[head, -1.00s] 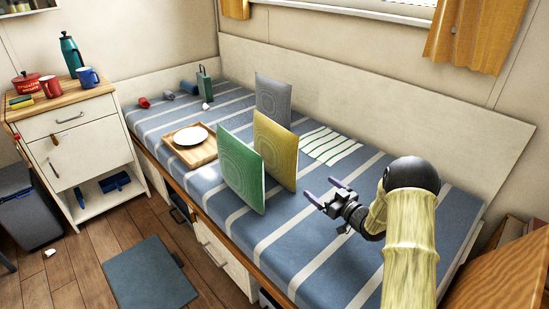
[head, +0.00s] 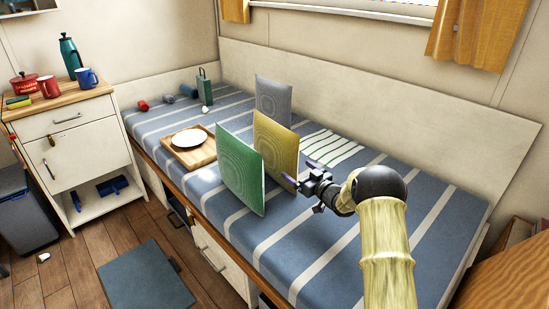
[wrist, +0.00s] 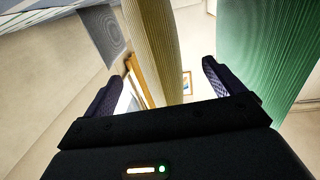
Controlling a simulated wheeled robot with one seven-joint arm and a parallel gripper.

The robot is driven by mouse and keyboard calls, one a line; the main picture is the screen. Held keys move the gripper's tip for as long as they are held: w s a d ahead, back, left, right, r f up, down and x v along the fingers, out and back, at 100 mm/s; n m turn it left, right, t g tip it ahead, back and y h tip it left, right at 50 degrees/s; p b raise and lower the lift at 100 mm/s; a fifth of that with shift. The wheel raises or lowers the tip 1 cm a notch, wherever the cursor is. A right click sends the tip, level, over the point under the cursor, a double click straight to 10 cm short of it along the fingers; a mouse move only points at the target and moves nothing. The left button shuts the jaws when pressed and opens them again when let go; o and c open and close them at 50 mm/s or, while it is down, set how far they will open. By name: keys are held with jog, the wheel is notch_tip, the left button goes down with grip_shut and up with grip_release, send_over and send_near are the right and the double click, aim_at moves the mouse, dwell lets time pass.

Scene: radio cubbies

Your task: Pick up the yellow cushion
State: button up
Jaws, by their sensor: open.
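The yellow cushion (head: 277,147) stands upright on the striped bed, between the green cushion (head: 240,168) in front and the grey cushion (head: 273,100) behind. My gripper (head: 297,177) is open and empty, just to the right of the yellow cushion's lower edge. In the wrist view, the yellow cushion (wrist: 153,45) shows edge-on beyond and between the two fingers of my gripper (wrist: 160,82). The green cushion (wrist: 262,50) is at the right there, beyond the right finger, and the grey cushion (wrist: 103,35) is at upper left.
A wooden tray (head: 206,157) with a white plate (head: 188,138) lies left of the cushions. A striped cloth (head: 330,149) lies behind my gripper. A green lantern-like object (head: 205,88) stands at the bed's far end. The bed's right part is clear.

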aim_at(292, 140)
jog(key=shift+w, duration=0.1)
jog(key=b+x, duration=0.1)
jog(key=x, duration=0.1)
jog(key=b+x, duration=0.2)
jog(key=shift+w+a+f, duration=0.2)
jog(key=shift+w+a, duration=0.05)
jog(key=shift+w+a+r, duration=0.1)
jog(key=shift+w+a, duration=0.05)
jog(key=shift+w, duration=0.1)
dwell(0.3)
jog(key=shift+r, duration=0.1)
jog(key=c, duration=1.3)
jog(key=shift+o, duration=0.2)
notch_tip(292, 140, up, 10)
jog(key=p, duration=0.5)
jog(key=shift+r, duration=0.1)
